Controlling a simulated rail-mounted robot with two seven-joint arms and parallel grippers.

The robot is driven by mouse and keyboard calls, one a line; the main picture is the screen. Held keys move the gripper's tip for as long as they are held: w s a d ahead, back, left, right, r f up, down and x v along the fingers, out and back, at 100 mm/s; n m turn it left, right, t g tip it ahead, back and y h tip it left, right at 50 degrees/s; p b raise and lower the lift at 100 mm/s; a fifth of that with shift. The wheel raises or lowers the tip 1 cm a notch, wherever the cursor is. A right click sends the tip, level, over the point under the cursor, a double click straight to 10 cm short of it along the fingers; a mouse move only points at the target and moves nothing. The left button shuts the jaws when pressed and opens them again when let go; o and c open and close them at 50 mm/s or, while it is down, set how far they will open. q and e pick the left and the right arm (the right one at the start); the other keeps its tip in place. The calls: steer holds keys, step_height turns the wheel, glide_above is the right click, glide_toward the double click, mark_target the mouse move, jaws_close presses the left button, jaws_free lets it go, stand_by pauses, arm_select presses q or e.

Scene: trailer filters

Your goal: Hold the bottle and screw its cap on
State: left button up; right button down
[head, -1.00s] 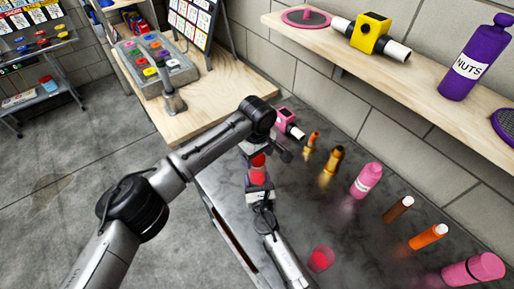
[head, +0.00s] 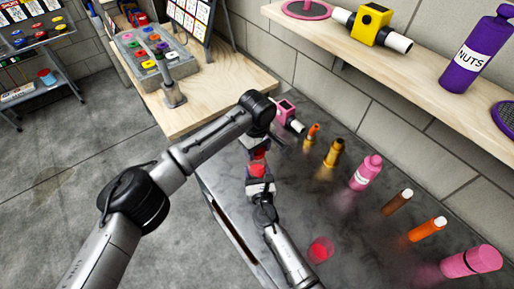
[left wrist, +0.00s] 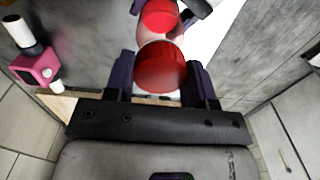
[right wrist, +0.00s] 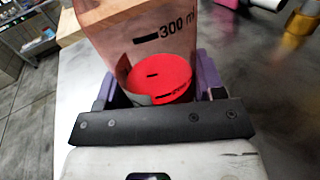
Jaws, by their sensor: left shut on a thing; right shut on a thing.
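My left gripper (left wrist: 160,88) is shut on a red cap (left wrist: 160,68), with a purple finger on each side. Just beyond the cap is the clear, pinkish bottle (right wrist: 160,38), with red inside its far end. The cap is against or very close to the bottle's neck; the cap hides the thread, so I cannot tell how far it is on. My right gripper (right wrist: 155,92) is shut on the bottle, which is marked 300 ml and has red contents in its base. In the head view, the left gripper (head: 260,143) is above the right gripper (head: 260,183), both lined up over the dark counter.
A red cup (head: 320,249) is near the right arm. A pink device (head: 287,112) is behind the left gripper.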

arm_select(q)
steer(key=m, duration=3)
steer(key=shift+f+m, duration=0.1)
steer(key=shift+m, duration=0.3)
steer(key=o, duration=1)
